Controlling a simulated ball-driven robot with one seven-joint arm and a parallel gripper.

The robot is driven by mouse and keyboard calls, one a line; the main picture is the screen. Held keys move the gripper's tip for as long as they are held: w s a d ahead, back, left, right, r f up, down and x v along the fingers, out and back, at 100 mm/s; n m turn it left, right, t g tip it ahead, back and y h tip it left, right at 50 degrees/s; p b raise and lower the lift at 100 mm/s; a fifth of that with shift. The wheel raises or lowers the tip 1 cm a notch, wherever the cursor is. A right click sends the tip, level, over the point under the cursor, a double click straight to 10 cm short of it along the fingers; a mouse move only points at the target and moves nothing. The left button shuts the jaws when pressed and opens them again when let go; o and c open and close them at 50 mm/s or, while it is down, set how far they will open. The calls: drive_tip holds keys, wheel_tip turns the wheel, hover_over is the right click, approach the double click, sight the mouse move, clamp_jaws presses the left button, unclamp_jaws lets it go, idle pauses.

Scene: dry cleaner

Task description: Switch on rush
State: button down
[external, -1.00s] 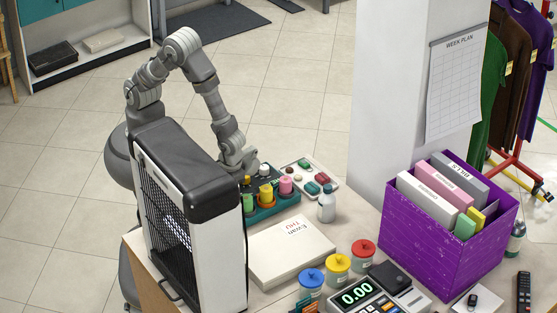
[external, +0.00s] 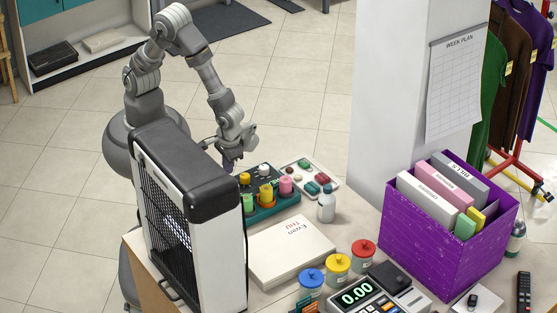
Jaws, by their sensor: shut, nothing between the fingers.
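No label reading "rush" can be made out. A small white panel (external: 327,180) on the far side of the counter carries several red and green pieces and small round knobs. They may be switches, but they are too small to tell or to read their state. My gripper (external: 229,166) is shut and empty, pointing down, left of this panel and apart from it. It is just behind the left end of the teal rack and beyond the black-topped heater.
The teal rack (external: 262,214) holding several coloured spools stands between the heater (external: 190,165) and the panel. A bottle (external: 326,208), a white box (external: 290,252), lidded jars, a scale (external: 362,297) and a purple file box (external: 440,245) crowd the counter.

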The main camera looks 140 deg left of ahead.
drive_tip(key=shift+s+r+p, duration=0.15)
drive_tip(key=shift+r+p, duration=0.1)
drive_tip(key=shift+r, duration=0.9)
drive_tip(key=shift+s+r+p, duration=0.1)
drive_tip(key=shift+r+p, duration=0.15)
drive_tip(key=shift+r, duration=0.9)
